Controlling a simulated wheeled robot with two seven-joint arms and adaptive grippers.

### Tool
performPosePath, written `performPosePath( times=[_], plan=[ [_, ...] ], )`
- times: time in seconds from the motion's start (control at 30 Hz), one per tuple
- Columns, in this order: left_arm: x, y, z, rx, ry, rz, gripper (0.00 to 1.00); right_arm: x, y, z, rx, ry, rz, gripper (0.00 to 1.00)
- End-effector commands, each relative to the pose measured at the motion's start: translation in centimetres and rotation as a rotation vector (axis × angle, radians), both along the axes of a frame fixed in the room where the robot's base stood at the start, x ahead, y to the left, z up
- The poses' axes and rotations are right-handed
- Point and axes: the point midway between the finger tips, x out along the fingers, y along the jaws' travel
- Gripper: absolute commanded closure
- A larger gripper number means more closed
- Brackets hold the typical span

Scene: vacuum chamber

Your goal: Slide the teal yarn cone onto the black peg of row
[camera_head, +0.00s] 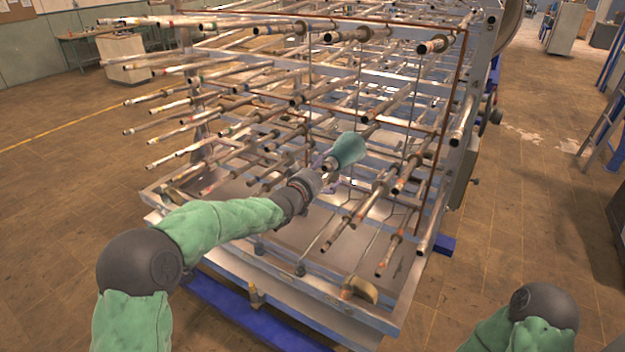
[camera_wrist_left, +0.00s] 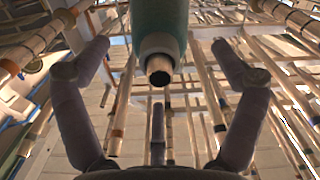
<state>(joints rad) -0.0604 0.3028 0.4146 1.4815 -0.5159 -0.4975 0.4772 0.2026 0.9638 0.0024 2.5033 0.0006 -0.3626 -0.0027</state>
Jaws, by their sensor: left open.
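The teal yarn cone (camera_head: 347,150) sits among the rack's front pegs, just beyond my left gripper (camera_head: 323,164). In the left wrist view the cone (camera_wrist_left: 160,18) hangs at the top centre, with its narrow end toward me. A short hollow tube end shows below it; I cannot tell if this is the cone's core or a peg. My left gripper (camera_wrist_left: 160,46) is open, its two fingers standing apart on either side of the cone's near end without visible contact. I cannot pick out a black peg. My right gripper is out of view.
The metal rack (camera_head: 470,75) holds many metal pegs pointing outward, close around my left gripper. A lower shelf (camera_head: 255,228) lies under the pegs. A white cabinet (camera_head: 122,57) stands back left.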

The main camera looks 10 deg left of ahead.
Motion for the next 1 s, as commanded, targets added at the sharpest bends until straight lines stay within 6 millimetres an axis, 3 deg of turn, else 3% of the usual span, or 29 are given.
performPosePath(
  times=[0.2,0.43,1.0],
  plan=[
    [-3.3,1.3,0.4,0.000,-0.003,0.001,0.05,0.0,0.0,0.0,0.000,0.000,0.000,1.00],
    [-5.9,2.2,0.5,0.002,-0.002,0.000,0.05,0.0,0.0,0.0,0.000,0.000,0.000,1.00],
    [-6.8,2.4,0.3,0.001,0.002,0.000,0.05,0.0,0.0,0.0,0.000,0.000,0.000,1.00]
  ],
)
